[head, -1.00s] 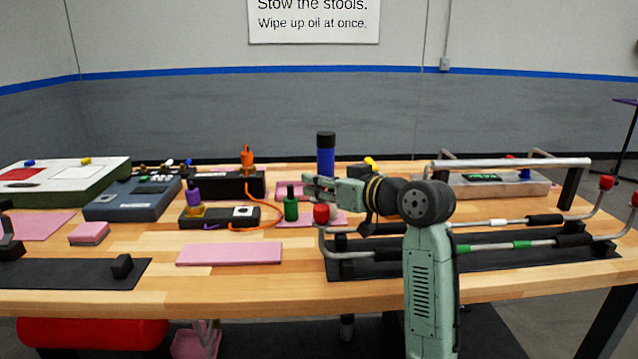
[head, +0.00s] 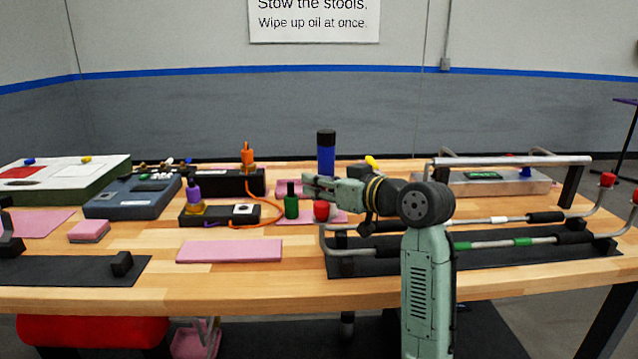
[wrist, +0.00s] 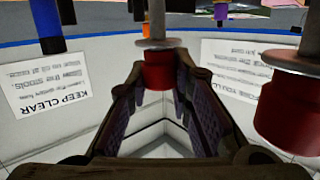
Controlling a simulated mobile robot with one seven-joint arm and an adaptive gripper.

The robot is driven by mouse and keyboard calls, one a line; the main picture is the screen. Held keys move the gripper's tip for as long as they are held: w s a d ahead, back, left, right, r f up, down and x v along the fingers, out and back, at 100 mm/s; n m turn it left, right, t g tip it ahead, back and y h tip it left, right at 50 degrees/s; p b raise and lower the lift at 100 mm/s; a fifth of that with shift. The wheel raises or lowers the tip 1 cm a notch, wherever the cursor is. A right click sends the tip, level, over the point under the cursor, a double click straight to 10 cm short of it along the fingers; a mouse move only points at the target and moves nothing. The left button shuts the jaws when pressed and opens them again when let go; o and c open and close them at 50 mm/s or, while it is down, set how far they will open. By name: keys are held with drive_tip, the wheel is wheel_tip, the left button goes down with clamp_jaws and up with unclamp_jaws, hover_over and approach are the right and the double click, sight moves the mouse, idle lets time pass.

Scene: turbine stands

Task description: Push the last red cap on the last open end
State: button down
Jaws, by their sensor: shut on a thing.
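In the wrist view, which looks upside down, my gripper (wrist: 155,105) is shut on a red cap (wrist: 158,72). The cap meets a grey tube end with a disc-like rim; how deep it sits I cannot tell. A second red cap (wrist: 285,100) is on another tube end, right of the fingers. In the head view my gripper (head: 312,187) hides the held cap. Just below it, a red cap (head: 321,211) sits on the front tube's (head: 480,245) upturned left end. Red caps also top the right ends, at the rear tube (head: 607,180) and front tube (head: 635,198).
A black base (head: 590,250) with black blocks carries the tubes. A metal rail (head: 510,162) stands behind them. A green bottle (head: 291,205) and a blue cylinder (head: 326,155) stand close to the gripper. A pink pad (head: 230,250) lies front left, with bare wood around it.

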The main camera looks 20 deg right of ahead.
drive_tip(key=shift+f, duration=0.6)
drive_tip(key=c, duration=1.5)
unclamp_jaws()
drive_tip(key=shift+c, duration=0.2)
drive_tip(key=shift+o, duration=0.9)
drive_tip(key=shift+r, duration=0.15)
drive_tip(key=shift+o, duration=0.2)
drive_tip(key=shift+o, duration=0.6)
drive_tip(key=shift+r, duration=0.1)
